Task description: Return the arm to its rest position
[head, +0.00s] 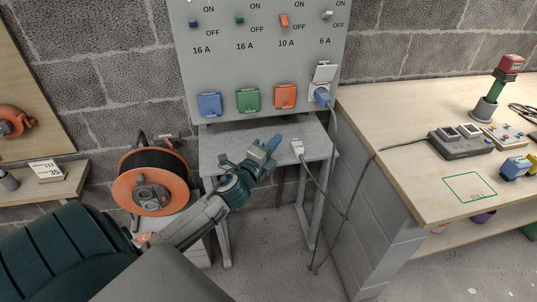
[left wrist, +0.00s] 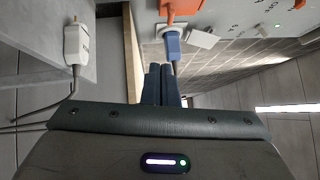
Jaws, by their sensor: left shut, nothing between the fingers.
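My left gripper (head: 272,144) is over the small grey table below the switch panel. Its fingers are together and empty, and they also show shut in the left wrist view (left wrist: 160,84). The left arm reaches in from the lower left, past the orange cable reel (head: 183,184). A white plug (head: 297,147) with a grey cable lies on the grey table (head: 225,145), right of the gripper and apart from it. It also shows in the left wrist view (left wrist: 76,40). My right gripper is not in view.
A blue plug (head: 322,96) sits in the panel's rightmost socket, its cable hanging down. The grey panel (head: 220,70) stands behind the gripper. A wooden workbench (head: 400,190) on the right holds a power strip (head: 460,143). Cables hang between the table and the bench.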

